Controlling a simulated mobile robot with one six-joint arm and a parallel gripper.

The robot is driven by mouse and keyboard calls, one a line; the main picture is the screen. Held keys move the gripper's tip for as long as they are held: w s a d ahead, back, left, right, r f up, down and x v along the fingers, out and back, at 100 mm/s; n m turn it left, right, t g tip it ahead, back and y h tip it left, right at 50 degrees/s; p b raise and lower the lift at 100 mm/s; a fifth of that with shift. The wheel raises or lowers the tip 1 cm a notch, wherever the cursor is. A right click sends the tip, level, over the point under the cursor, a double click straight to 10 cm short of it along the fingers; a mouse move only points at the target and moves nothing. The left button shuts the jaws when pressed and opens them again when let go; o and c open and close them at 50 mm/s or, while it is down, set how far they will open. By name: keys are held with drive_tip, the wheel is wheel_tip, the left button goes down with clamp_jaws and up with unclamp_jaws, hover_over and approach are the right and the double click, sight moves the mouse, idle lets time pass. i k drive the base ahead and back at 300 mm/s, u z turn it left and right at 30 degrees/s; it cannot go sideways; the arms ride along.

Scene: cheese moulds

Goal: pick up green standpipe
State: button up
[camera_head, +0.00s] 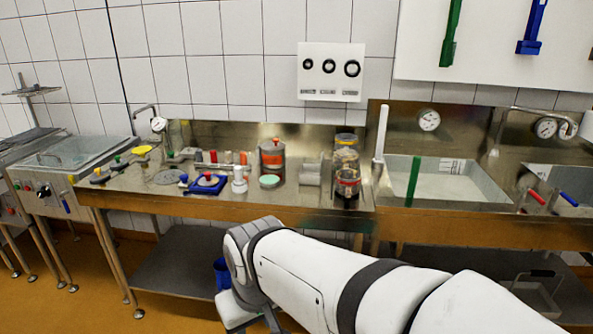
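The green standpipe (414,181) is a slim green rod, standing nearly upright at the front of the left sink basin (448,186). Its lower end reaches the front rim. My white arm comes in from the lower right and bends at its wrist, left of the sink. My gripper (247,321) is low at the bottom edge, in front of the counter and well left of the green standpipe. It is partly cut off, and its fingers do not show clearly.
A white upright pipe (381,134) stands left of the basin. Red (536,196) and blue (569,198) rods lean at the right sink. Jars (347,182), a blue tray (207,183) and small tools crowd the counter on the left. A green tool (451,35) hangs on the wall.

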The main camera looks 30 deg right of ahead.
sight(417, 161)
drive_tip(key=z, duration=0.5)
drive_tip(key=i, duration=1.2)
drive_tip(key=z, duration=0.95)
drive_tip(key=k, duration=0.65)
drive_tip(key=z, duration=0.2)
drive_tip(key=i, duration=1.25)
drive_tip(key=u, duration=0.05)
